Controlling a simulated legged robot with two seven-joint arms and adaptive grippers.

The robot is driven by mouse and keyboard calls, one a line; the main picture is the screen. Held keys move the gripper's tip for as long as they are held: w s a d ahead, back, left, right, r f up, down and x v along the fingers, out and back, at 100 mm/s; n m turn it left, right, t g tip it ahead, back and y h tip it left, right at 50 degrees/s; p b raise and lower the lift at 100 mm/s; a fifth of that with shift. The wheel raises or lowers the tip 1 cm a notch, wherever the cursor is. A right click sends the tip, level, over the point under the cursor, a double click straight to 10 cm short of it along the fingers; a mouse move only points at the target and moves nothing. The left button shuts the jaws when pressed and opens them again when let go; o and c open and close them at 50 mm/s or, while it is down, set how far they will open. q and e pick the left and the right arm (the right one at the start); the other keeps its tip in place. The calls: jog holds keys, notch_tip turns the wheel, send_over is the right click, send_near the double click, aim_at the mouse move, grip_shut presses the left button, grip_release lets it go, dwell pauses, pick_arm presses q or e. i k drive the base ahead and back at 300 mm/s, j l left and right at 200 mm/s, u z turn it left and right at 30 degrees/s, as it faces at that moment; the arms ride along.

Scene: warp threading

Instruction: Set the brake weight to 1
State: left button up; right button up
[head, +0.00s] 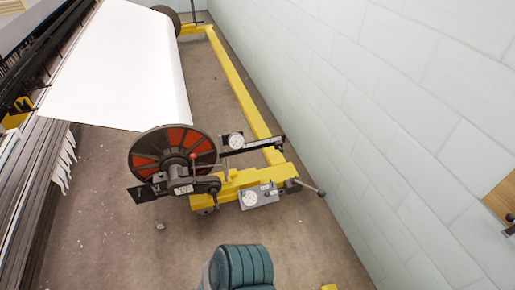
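A yellow machine end frame (235,183) stands on the floor near the middle of the head view. A large disc with red and dark sectors (148,160) is mounted beside it. A dark bar (264,144) juts out to the right above the frame and has a round white dial (235,140). A grey box with a second white dial (250,198) sits lower. A lever with a red knob (193,157) stands in front of the disc. I cannot tell which part is the brake weight, nor read its setting. Neither of my grippers is in view.
A white sheet (120,65) runs from the disc toward the upper left. A long yellow beam (238,80) runs along the pale block wall (420,120). A handle with a dark ball (320,193) sticks out to the right. Floor (120,235) in front is mostly clear.

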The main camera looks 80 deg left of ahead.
aim_at(278, 145)
jog(key=u, duration=2.3)
jog(key=i+j, duration=0.5)
jog(key=i+j+u, duration=0.05)
